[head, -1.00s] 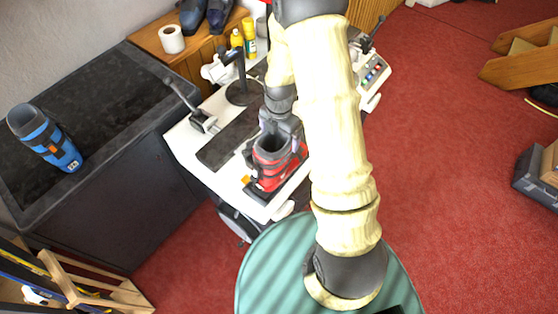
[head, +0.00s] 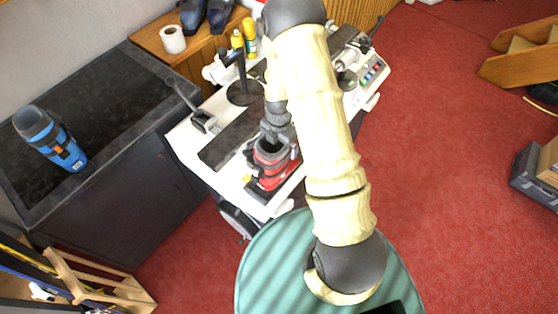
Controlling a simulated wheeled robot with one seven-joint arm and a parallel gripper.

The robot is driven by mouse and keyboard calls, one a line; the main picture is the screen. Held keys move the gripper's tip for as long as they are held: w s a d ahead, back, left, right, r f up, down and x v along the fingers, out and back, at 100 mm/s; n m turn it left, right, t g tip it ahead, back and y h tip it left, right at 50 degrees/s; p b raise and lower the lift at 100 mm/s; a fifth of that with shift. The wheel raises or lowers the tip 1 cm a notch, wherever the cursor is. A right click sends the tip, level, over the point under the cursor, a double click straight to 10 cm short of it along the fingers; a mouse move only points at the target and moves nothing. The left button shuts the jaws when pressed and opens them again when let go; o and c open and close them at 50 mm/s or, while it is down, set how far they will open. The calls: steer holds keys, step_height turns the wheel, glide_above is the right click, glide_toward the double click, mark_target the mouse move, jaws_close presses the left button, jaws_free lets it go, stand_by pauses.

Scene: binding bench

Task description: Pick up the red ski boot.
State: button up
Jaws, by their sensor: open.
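The red ski boot (head: 270,177) stands on the white binding bench (head: 187,150) near its front corner, in the head view. It is red with a dark grey cuff. My gripper (head: 270,146) is open at the top of the boot, pointing down at its cuff. The fingertips overlap the cuff in this view, and I cannot tell whether they touch it. My arm hides part of the bench to the right of the boot.
A blue ski boot (head: 50,138) stands on the dark counter (head: 95,100) at left. A black post (head: 242,80) and a lever clamp (head: 203,121) rise from the bench behind the boot. A control box (head: 368,75) is at the bench's far right.

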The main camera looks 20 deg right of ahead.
steer(key=shift+c, duration=0.2)
steer(key=c, duration=1.1)
steer(key=shift+o, duration=0.2)
steer(key=shift+r, duration=0.1)
steer(key=shift+w, duration=0.1)
steer(key=d+r+b, duration=0.1)
steer(key=d+b, duration=0.3)
steer(key=d, duration=0.5)
steer(key=w+d+r+b, duration=0.1)
steer(key=d+b, duration=0.3)
steer(key=d, duration=0.5)
steer(key=shift+r, duration=0.75)
